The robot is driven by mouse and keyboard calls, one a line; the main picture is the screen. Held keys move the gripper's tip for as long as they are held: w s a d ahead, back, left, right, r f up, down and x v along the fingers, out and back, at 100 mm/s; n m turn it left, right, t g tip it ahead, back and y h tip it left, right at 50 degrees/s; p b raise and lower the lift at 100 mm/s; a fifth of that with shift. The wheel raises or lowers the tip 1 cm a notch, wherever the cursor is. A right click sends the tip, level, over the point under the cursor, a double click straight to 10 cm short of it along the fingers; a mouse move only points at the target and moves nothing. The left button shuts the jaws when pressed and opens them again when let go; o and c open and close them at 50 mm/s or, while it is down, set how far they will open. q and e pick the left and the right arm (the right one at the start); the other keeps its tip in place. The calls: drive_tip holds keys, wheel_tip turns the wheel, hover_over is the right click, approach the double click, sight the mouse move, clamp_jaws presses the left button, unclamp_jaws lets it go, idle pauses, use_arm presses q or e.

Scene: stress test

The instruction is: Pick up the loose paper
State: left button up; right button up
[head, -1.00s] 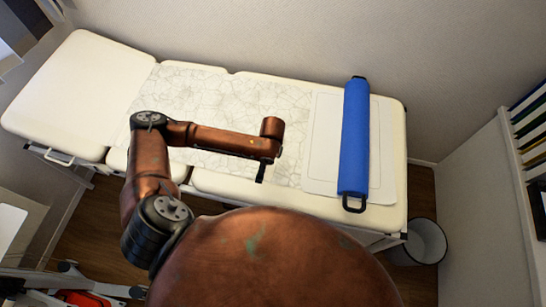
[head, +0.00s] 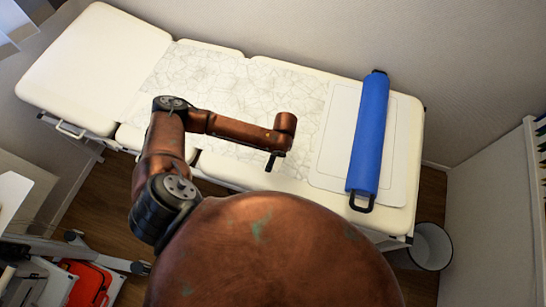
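A crinkled, pale sheet of paper (head: 215,83) with a web of fold lines lies across the middle of the white padded couch in the head view. My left arm reaches over its near part, hiding some of it. My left gripper (head: 271,161) points down at the end of that arm, over the paper's near right part. Only a thin dark piece of it shows, so its opening and whether it touches the paper are unclear. Nothing is visibly held. My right gripper is not in view.
A blue roll (head: 369,135) with black end handles lies on a smooth white panel (head: 334,135) at the couch's right end. A bin (head: 433,246) stands on the floor at right. A red case (head: 88,285) is at lower left. A wall runs behind the couch.

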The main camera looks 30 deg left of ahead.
use_arm(q)
drive_tip(key=shift+r, duration=0.1)
drive_tip(key=c, duration=1)
drive_tip(key=shift+c, duration=0.2)
drive_tip(key=shift+r, duration=0.6)
drive_tip(key=r, duration=0.1)
drive_tip(key=r+p, duration=0.1)
drive_tip(key=shift+s+d+r, duration=0.1)
drive_tip(key=shift+d+r, duration=0.1)
drive_tip(key=shift+r, duration=0.15)
drive_tip(key=s+d+r+p, duration=0.3)
drive_tip(key=d+r+p, duration=0.2)
drive_tip(key=r, duration=0.2)
drive_tip(key=s+d+r+p, duration=0.4)
drive_tip(key=d+r+p, duration=0.1)
drive_tip(key=r, duration=0.3)
drive_tip(key=shift+s+d, duration=0.15)
drive_tip(key=shift+d, duration=0.55)
